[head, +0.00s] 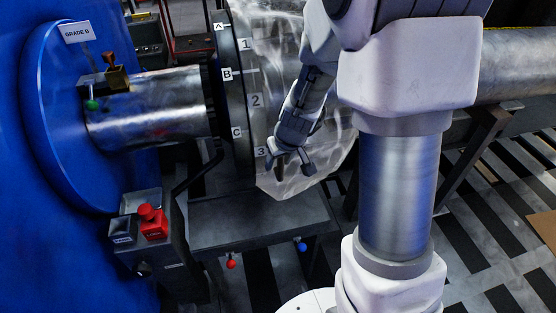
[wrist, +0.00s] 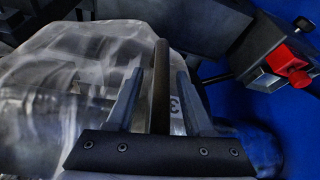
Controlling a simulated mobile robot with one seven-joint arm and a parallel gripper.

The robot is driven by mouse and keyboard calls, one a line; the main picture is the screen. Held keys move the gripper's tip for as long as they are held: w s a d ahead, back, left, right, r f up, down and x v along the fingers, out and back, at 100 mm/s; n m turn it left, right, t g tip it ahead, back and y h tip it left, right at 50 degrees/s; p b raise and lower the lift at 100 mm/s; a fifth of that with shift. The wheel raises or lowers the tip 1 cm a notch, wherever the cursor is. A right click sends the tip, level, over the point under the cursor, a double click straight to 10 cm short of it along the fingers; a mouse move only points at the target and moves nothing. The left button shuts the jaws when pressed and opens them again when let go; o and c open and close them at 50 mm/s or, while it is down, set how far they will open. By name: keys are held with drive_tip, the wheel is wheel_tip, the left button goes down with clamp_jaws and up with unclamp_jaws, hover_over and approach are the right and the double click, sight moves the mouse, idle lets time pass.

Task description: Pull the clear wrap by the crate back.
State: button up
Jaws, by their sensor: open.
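The clear wrap (head: 288,184) is a crumpled, see-through sheet hanging beside a dark upright plate (head: 234,110) with labels A, B, C and 1, 2, 3. My gripper (head: 290,168) is open at the wrap's lower part, near label 3, pointing down. In the wrist view, the wrap (wrist: 70,90) fills the left side and also shows below the gripper. I cannot tell whether the fingers touch the wrap. I cannot pick out a crate for sure.
A blue housing (head: 40,150) with a metal shaft (head: 160,108) stands at left. A red button (head: 151,222) sits on a dark box in front, also in the wrist view (wrist: 287,60). A dark bench (head: 255,220) with red and blue knobs lies below the wrap. Striped floor shows right.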

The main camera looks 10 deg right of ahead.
drive_tip(key=shift+c, duration=0.2)
clamp_jaws()
idle(1.2)
